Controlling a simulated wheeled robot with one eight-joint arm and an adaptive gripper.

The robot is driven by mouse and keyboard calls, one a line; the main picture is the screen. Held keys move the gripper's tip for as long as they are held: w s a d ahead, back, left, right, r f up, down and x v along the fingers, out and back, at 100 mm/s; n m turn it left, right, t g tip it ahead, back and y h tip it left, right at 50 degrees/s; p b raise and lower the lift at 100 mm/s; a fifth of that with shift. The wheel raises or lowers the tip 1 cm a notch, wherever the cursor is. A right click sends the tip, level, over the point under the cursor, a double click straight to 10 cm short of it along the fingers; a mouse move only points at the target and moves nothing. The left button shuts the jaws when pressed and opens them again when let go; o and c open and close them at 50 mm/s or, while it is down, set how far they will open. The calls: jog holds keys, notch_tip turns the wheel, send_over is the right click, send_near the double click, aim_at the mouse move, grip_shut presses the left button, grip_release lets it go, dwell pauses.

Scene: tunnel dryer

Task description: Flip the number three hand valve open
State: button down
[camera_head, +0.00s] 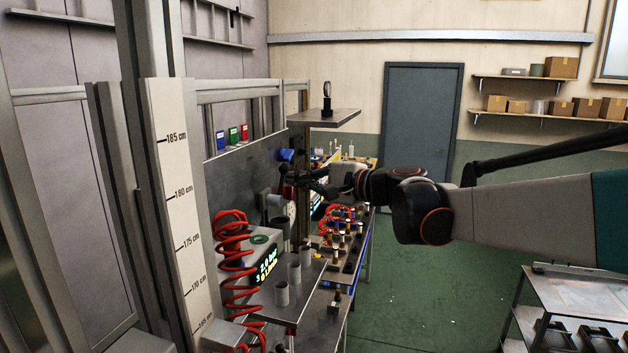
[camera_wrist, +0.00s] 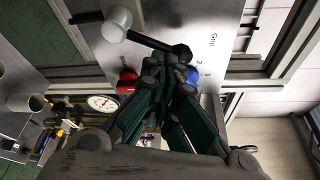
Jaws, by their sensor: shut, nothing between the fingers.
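In the wrist view, an upright grey metal panel (camera_wrist: 205,20) carries the printed marks "Grip", "2" and "3". In the head view, my gripper (camera_head: 288,178) reaches left to the panel (camera_head: 240,170), just below a blue part (camera_head: 287,155).
A black lever with a pale knob (camera_wrist: 117,22) crosses the panel near the fingers. A round gauge (camera_wrist: 103,103) sits at the left. In the head view, red coiled hoses (camera_head: 235,265), grey cups (camera_head: 281,292) and a display box (camera_head: 262,262) stand below. Green floor (camera_head: 400,290) is clear right of the bench.

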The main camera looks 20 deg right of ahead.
jog(key=shift+s+a+r+n+b, duration=0.2)
jog(key=shift+s+n+b, duration=0.15)
jog(key=shift+n, duration=0.25)
dwell(1.2)
